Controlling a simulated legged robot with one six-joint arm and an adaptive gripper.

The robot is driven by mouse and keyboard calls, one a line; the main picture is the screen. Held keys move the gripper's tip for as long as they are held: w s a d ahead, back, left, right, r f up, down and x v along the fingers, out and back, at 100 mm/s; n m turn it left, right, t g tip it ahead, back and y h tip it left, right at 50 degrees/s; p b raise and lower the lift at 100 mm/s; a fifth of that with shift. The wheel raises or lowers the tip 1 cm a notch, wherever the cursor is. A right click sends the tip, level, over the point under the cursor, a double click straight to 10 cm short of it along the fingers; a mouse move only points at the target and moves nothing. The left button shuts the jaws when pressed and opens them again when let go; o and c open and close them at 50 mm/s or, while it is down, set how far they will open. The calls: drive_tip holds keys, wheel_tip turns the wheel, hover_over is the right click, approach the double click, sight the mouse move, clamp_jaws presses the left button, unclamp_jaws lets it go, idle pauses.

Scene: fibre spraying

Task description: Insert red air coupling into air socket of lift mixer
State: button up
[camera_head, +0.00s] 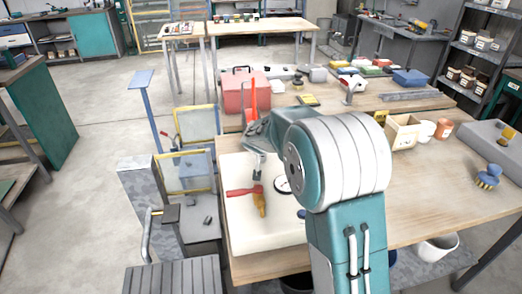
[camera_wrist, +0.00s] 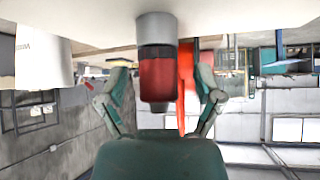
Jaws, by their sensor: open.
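In the wrist view, which looks upside down, a red coupling (camera_wrist: 157,78) with a dark ring stands between my gripper's two fingers (camera_wrist: 160,92). Its grey cylindrical end (camera_wrist: 156,29) meets a pale surface at the picture's top. The fingers are open, with a visible gap on each side of the coupling. In the head view my gripper (camera_head: 257,172) is partly hidden by my arm, over the left part of the table. I cannot make out the air socket or the lift mixer for sure.
A white board (camera_head: 240,236) holds a red-headed tool (camera_head: 244,191) with an orange handle. A red case (camera_head: 240,88) and a red upright piece (camera_head: 250,100) are behind. A wooden box (camera_head: 403,132) and blue brush (camera_head: 488,177) are on the right. Floor at left is partly clear.

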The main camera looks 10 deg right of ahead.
drive_tip(key=shift+a, duration=0.1)
drive_tip(key=c, duration=0.3)
clamp_jaws()
drive_tip(key=shift+r, duration=0.1)
